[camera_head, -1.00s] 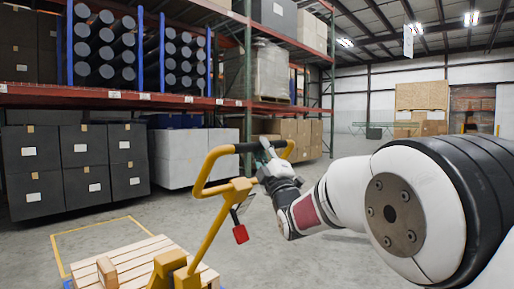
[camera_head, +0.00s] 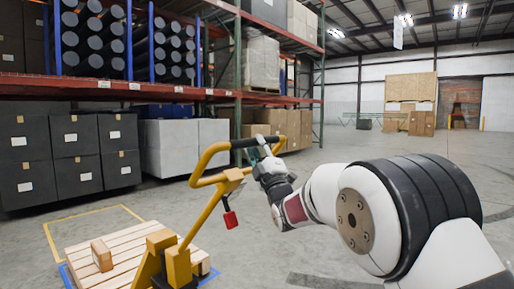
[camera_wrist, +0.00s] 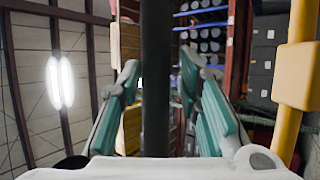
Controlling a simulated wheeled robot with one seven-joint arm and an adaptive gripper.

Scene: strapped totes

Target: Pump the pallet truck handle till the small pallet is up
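The yellow pallet truck handle (camera_head: 205,205) is a bent loop with a black grip (camera_head: 243,143) along its top and a red tag hanging below. The handle leans up and to the right. My gripper (camera_head: 264,150) is at the right part of this grip. In the wrist view, the teal fingers stand on either side of the dark grip bar (camera_wrist: 156,90); narrow gaps show, and firm contact cannot be told. The small wooden pallet (camera_head: 100,254) lies low at bottom left with a wooden block on it. Its underside and the forks are hidden, so its height is unclear.
Dark boxes (camera_head: 70,158) and white boxes (camera_head: 183,143) stand under the red-beamed rack (camera_head: 100,86) on the left. A yellow floor outline (camera_head: 88,213) lies behind the pallet. Cartons (camera_head: 420,122) stand far right. The floor in the middle and right is open.

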